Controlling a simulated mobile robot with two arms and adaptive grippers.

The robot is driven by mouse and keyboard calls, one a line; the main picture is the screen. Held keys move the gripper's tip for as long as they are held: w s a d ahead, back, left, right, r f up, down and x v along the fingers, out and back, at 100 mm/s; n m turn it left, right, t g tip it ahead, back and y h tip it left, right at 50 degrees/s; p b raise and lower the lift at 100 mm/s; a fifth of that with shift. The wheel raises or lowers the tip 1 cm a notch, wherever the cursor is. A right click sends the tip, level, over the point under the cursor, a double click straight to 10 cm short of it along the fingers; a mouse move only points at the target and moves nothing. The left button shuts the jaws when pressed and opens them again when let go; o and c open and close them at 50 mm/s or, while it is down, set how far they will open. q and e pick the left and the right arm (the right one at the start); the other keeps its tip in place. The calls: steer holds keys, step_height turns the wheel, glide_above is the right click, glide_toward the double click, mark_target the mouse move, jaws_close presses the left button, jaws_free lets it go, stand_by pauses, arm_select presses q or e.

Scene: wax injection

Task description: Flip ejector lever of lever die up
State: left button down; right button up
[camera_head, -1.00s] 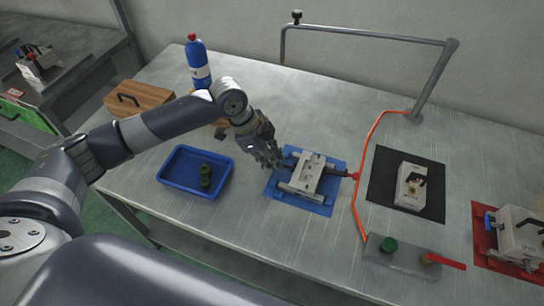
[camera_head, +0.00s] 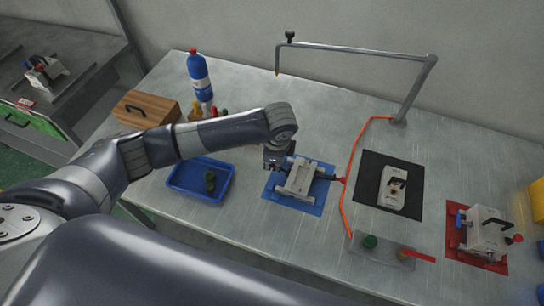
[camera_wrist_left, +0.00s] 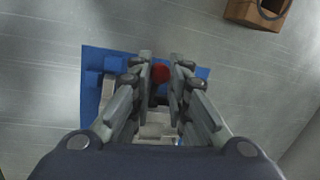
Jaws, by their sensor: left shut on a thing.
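The pale grey lever die (camera_head: 300,178) lies on a blue mat (camera_head: 312,207) on the metal table. A dark rod with a red end (camera_head: 340,179) sticks out of its right side. My left gripper (camera_head: 275,163) points down at the die's left edge, and the wrist hides part of that edge. In the left wrist view the fingers (camera_wrist_left: 161,80) are close together on a red knob (camera_wrist_left: 161,73), which looks like the ejector lever's end. The lever's shaft is mostly hidden. My right gripper is not in view.
A blue tray (camera_head: 180,185) with dark green pieces stands left of the mat. Right are an orange hose (camera_head: 347,205), a white die (camera_head: 392,194) on a black mat and another on a red mat (camera_head: 455,232). A wooden box (camera_head: 140,105) and blue bottle (camera_head: 199,80) stand behind.

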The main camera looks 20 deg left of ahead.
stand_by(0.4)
arm_select(q)
steer(key=c, duration=1.5)
jaws_free()
steer(key=shift+r, duration=0.15)
steer(key=v, duration=1.1)
steer(key=shift+s+d+r, duration=0.1)
steer(key=shift+d+r, duration=0.15)
steer(key=shift+r, duration=0.1)
